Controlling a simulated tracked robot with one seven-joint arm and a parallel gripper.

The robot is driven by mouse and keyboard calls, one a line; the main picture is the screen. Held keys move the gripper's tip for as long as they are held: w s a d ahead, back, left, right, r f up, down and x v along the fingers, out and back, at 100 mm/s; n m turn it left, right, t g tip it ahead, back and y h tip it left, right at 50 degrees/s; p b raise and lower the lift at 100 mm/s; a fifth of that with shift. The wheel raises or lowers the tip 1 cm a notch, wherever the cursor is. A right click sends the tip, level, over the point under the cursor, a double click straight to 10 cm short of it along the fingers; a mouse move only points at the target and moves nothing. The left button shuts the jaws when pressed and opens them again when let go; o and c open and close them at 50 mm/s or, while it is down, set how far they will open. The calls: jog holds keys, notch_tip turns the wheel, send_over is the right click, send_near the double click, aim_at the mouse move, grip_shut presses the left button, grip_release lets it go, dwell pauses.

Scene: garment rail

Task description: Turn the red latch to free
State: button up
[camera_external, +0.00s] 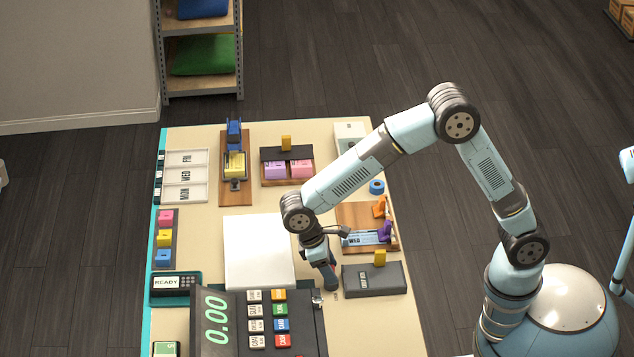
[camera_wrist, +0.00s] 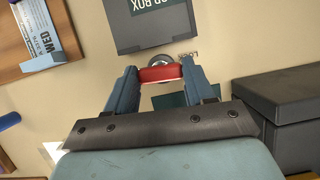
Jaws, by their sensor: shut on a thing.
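The red latch (camera_wrist: 160,74) is a short red bar in front of a round grey metal piece (camera_wrist: 159,60), in the wrist view. My gripper (camera_wrist: 159,76) is shut on it, one finger at each end of the bar. In the external view my gripper (camera_external: 333,287) points down at the tabletop, between the till and a dark grey box (camera_external: 375,281). The grey box also shows above the latch in the wrist view (camera_wrist: 140,35). Small printing beside the latch is partly hidden and hard to read.
The till (camera_external: 265,325) stands just left of my gripper; its dark side shows at right in the wrist view (camera_wrist: 290,110). A white pad (camera_external: 259,250) lies behind the till. A wooden board (camera_external: 362,214) with a WED ticket (camera_external: 365,238) lies beyond the grey box.

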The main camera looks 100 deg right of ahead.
jog(key=shift+w, duration=0.1)
jog(key=o, duration=1)
jog(key=shift+o, duration=0.2)
jog(key=v, duration=1.3)
jog(key=shift+r, duration=0.3)
jog(key=shift+r, duration=0.1)
